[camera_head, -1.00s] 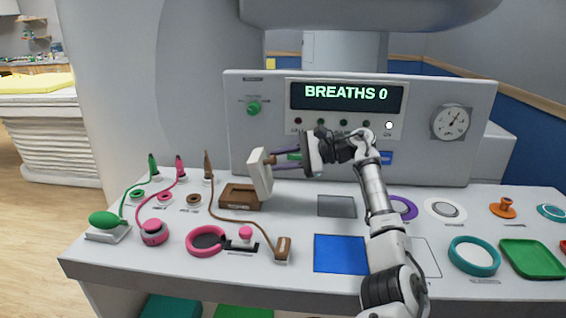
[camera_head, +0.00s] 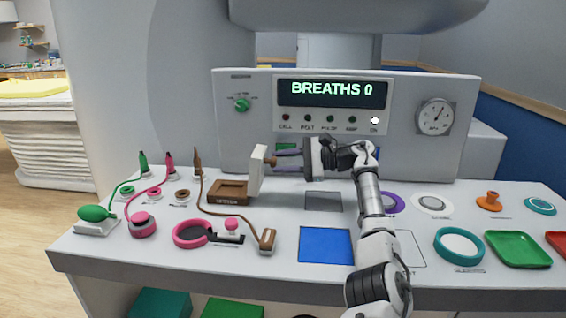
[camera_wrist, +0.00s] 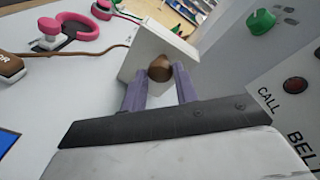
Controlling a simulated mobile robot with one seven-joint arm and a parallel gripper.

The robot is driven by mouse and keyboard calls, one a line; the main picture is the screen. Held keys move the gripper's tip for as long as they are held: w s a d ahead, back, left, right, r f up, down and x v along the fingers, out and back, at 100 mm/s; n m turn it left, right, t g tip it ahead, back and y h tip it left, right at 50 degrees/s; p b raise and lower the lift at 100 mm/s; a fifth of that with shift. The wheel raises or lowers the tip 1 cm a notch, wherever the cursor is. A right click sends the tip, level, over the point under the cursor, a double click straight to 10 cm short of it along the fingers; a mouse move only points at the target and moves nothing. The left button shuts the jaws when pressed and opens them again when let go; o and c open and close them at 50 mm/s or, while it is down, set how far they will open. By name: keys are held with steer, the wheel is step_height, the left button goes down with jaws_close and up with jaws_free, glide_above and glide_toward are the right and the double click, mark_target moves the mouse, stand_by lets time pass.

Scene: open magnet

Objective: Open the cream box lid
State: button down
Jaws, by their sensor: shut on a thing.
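The cream lid (camera_head: 256,170) stands upright at the right side of the brown box (camera_head: 214,196), whose open top shows to the lid's left. The lid also shows in the wrist view (camera_wrist: 150,50). A brown knob (camera_wrist: 160,68) sticks out of the lid's face. My gripper (camera_head: 277,162) comes from the right, and its purple fingers are shut on the knob. In the wrist view my gripper (camera_wrist: 160,85) has one finger on each side of the knob. The inside of the box is mostly too small to make out.
A grey console with a screen (camera_head: 331,94) and a gauge (camera_head: 436,117) stands behind. Left are a green bulb (camera_head: 95,213), a pink ring (camera_head: 192,234) and a brown cord (camera_head: 222,216). A grey square (camera_head: 323,201) and blue square (camera_head: 325,246) lie flat right of the box.

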steer(key=shift+a+f, duration=0.15)
steer(key=shift+f, duration=0.4)
steer(key=c, duration=1.1)
jaws_free()
steer(key=shift+a, duration=0.2)
steer(key=shift+d+r, duration=0.1)
steer(key=shift+r, duration=0.05)
steer(key=v, duration=0.7)
steer(key=shift+d, duration=0.2)
